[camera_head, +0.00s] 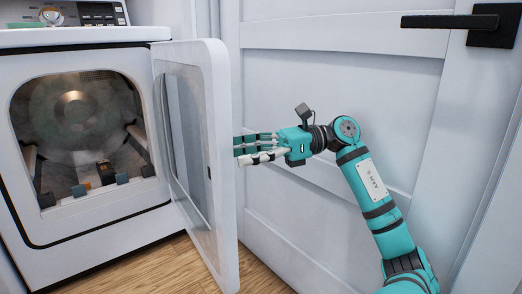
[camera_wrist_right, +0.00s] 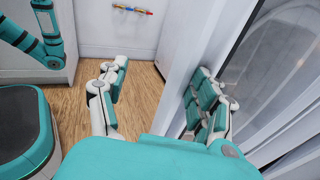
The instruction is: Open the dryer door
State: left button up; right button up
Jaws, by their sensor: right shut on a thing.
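The dryer (camera_head: 85,225) stands at the left in the head view with its drum opening uncovered. Its white-framed dryer door (camera_head: 221,150) stands swung wide open, hinged on the right of the opening. My right gripper (camera_head: 240,149) is at the door's free edge, coming from the right, and its fingertips are partly hidden behind the door. In the right wrist view, the gripper (camera_wrist_right: 160,95) has one finger each side of a gap, the right one against the door panel (camera_wrist_right: 181,50). It is shut on the door. My left gripper is not in view.
A white panelled room door (camera_head: 340,80) with a black lever handle (camera_head: 480,23) stands close behind my right arm. Wood floor (camera_head: 150,268) shows below the dryer. A control panel (camera_head: 100,12) is on the dryer's top.

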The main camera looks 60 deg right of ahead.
jog(key=o, duration=0.4)
jog(key=shift+s+d+r, duration=0.15)
jog(key=shift+s+d, duration=0.35)
jog(key=shift+s, duration=0.15)
jog(key=shift+s+d+r, duration=0.15)
jog(key=shift+s+d, duration=0.3)
jog(key=shift+s, duration=0.15)
